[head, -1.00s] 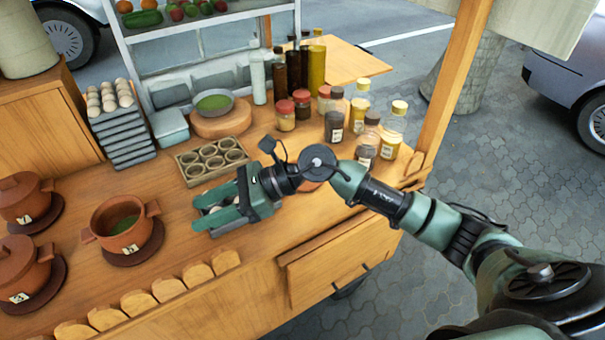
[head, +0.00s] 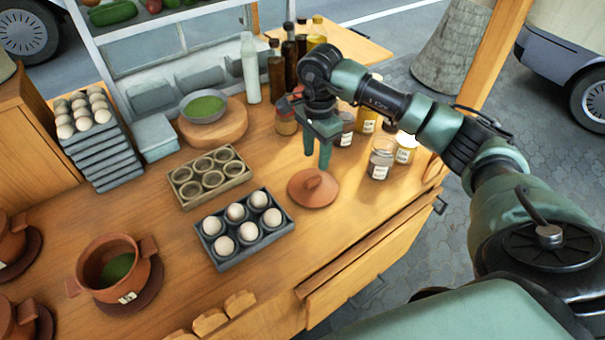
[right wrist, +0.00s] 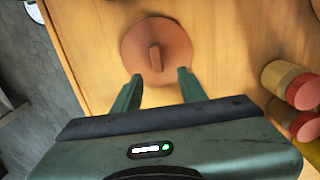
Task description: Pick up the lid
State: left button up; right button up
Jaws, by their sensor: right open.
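The lid (head: 313,189) is a round terracotta disc with a raised bar handle, lying flat on the wooden counter. It also shows in the right wrist view (right wrist: 172,62), ahead of the fingertips. My right gripper (head: 317,162) points down just above the lid, open and empty; in the right wrist view its two fingers (right wrist: 160,78) are apart, with the lid's handle in line with the gap between them. I cannot tell the exact height of the fingertips over the lid. My left gripper is not in view.
An egg tray (head: 204,236) stands left of the lid, with a tray of small cups (head: 183,176) behind it. Jars (head: 381,160) and bottles (head: 277,75) stand behind and right of the gripper. An open clay pot (head: 88,262) is at the left.

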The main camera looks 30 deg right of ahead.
aim_at(314, 179)
jog(key=shift+s+f, duration=0.1)
jog(key=shift+f, duration=0.2)
jog(key=f, duration=0.1)
jog(key=f+p, duration=0.2)
jog(key=shift+s+a+f, duration=0.3)
jog(key=shift+s+a, duration=0.05)
jog(key=shift+a, duration=0.05)
notch_tip(314, 179, down, 2)
jog(key=shift+w+f+p, duration=0.15)
jog(key=shift+f+p, duration=0.1)
jog(key=shift+p, duration=0.1)
jog(key=shift+f, duration=0.3)
jog(key=c, duration=0.7)
grip_shut()
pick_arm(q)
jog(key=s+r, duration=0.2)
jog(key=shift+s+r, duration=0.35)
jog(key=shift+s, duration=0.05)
pick_arm(e)
jog(key=shift+r, duration=0.1)
